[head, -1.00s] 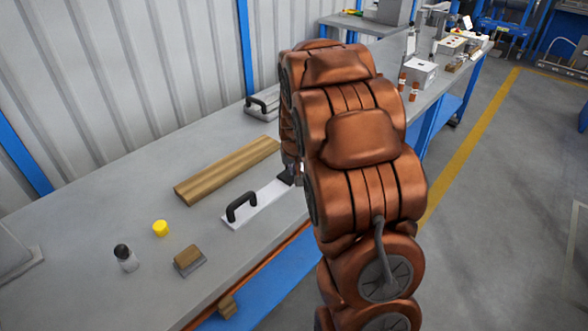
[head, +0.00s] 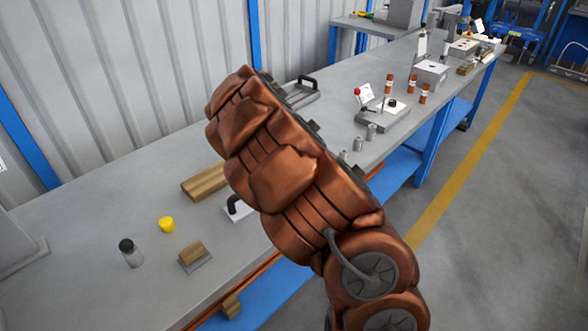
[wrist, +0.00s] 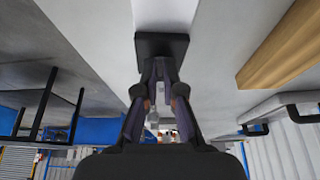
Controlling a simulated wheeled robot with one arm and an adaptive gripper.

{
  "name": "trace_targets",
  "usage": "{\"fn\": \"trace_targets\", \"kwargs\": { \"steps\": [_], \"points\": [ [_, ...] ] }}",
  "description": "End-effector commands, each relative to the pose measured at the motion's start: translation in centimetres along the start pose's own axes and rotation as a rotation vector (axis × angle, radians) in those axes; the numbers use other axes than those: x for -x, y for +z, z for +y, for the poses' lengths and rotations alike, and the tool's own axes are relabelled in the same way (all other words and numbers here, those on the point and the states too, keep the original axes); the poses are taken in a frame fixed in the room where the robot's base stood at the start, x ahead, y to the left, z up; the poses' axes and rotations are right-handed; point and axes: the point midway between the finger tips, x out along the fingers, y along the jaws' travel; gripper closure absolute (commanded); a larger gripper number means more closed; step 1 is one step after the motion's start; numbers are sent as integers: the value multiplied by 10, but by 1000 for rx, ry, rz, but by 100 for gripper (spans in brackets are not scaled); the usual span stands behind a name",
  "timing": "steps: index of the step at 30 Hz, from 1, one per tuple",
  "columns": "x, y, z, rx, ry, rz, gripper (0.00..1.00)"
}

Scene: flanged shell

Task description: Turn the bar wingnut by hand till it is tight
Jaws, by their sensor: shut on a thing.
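My gripper (wrist: 160,68) shows in the wrist view, its fingers converging on a dark, square-edged piece (wrist: 162,43). It is shut on this piece, with a pale surface beyond. I cannot tell whether the piece is the bar wingnut; no wing shape shows clearly. In the head view my own copper arm hides the gripper and whatever it holds. A white plate with a black handle (head: 236,208) lies partly behind the arm. A grey fixture (head: 384,120) with a black knob on its white top stands to the right of the arm.
Small grey cylinders (head: 358,144) and brown-red bottles (head: 424,93) stand right. The left bench is mostly clear.

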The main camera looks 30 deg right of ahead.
Motion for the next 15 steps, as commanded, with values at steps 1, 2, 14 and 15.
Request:
{"fn": "trace_targets", "kwargs": {
  "steps": [1, 2, 14, 15],
  "points": [
    [-2, 0, -3, -36, 11, 1, 100],
    [-1, -1, -4, -56, 17, 1, 100],
    [1, -1, -3, -92, 34, 0, 100],
    [1, -1, -3, -91, 34, 0, 100]
  ]
}}
